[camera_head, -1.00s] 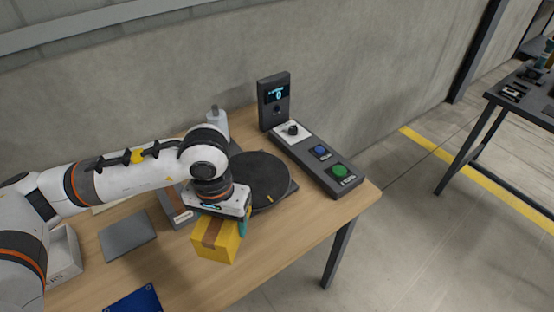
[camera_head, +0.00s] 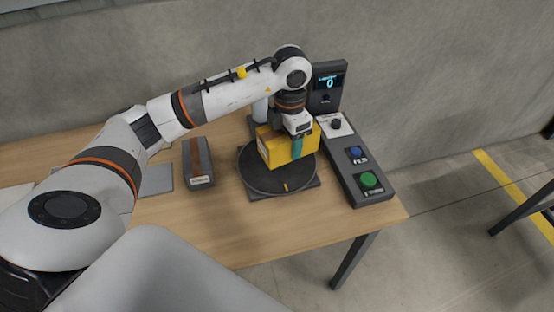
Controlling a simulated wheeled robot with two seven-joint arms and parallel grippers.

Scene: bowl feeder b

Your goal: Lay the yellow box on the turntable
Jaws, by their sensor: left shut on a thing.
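The yellow box (camera_head: 278,151) has a brown strip on its left end. It is over the black round turntable (camera_head: 262,183), toward the turntable's back. My left gripper (camera_head: 298,148) is above the box and shut on it, with a teal finger against the box's front side. I cannot tell whether the box's underside touches the disc. The disc has a small yellow mark near its front edge, and the box and gripper hide its back part. My right gripper is not in view.
A control panel with a blue button (camera_head: 356,153), a green button (camera_head: 368,179) and a knob stands right of the turntable, with a display (camera_head: 328,86) behind. A grey box (camera_head: 198,163) lies to the left. The wooden table's (camera_head: 230,230) front is clear.

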